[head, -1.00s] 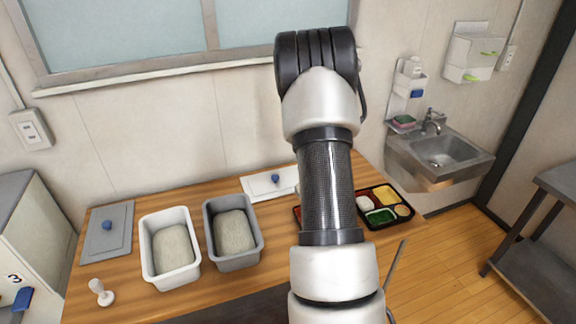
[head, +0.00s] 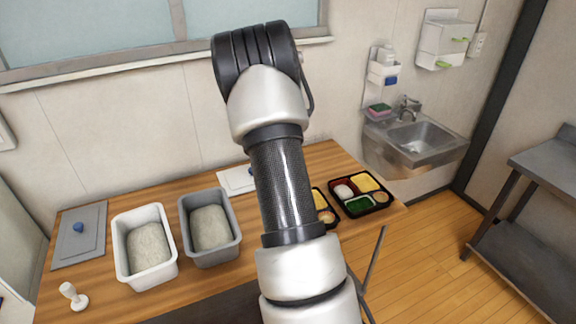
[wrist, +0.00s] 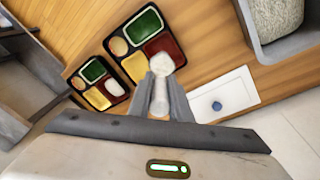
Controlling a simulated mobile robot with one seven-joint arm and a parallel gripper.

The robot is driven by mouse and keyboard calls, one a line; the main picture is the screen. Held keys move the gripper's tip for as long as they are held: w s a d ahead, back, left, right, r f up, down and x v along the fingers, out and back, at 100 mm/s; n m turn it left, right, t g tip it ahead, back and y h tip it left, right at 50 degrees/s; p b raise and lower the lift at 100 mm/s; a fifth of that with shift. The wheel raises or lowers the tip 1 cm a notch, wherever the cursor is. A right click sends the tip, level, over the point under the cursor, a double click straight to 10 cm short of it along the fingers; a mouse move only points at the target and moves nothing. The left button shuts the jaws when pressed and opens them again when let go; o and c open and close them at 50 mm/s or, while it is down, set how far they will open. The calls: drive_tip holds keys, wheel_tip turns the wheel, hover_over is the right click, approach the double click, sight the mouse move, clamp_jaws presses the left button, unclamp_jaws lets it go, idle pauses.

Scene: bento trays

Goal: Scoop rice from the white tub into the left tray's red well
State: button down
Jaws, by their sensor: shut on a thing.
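My gripper (wrist: 160,100) is shut on the pale handle of a scoop (wrist: 160,92) in the wrist view. The scoop carries a heap of white rice (wrist: 162,64). It hangs over or beside the lower edge of the left tray (wrist: 122,32), near its red well (wrist: 167,45); the height is unclear. No rice shows in the visible part of that red well. In the head view my arm hides the gripper and most of the left tray (head: 328,222). The white tub (head: 150,281) stands at the left of the counter with rice inside.
The right tray (head: 345,207) has white rice in its red well. A grey tub (head: 217,258) of rice stands beside the white one. A white lid (wrist: 235,90), a grey lid (head: 82,250) and a white stamp-like tool (head: 74,297) lie on the counter.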

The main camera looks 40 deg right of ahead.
drive_tip(key=w+a+f+g+h+b, duration=0.2)
drive_tip(key=a+f+h+b, duration=0.7)
drive_tip(key=b, duration=0.9)
drive_tip(key=shift+f+g+h, duration=0.2)
drive_tip(key=shift+g+h, duration=0.3)
drive_tip(key=shift+h, duration=1.2)
drive_tip(key=shift+w, duration=0.1)
wheel_tip(320, 180, up, 5)
drive_tip(key=shift+p, duration=0.95)
drive_tip(key=shift+r, duration=0.1)
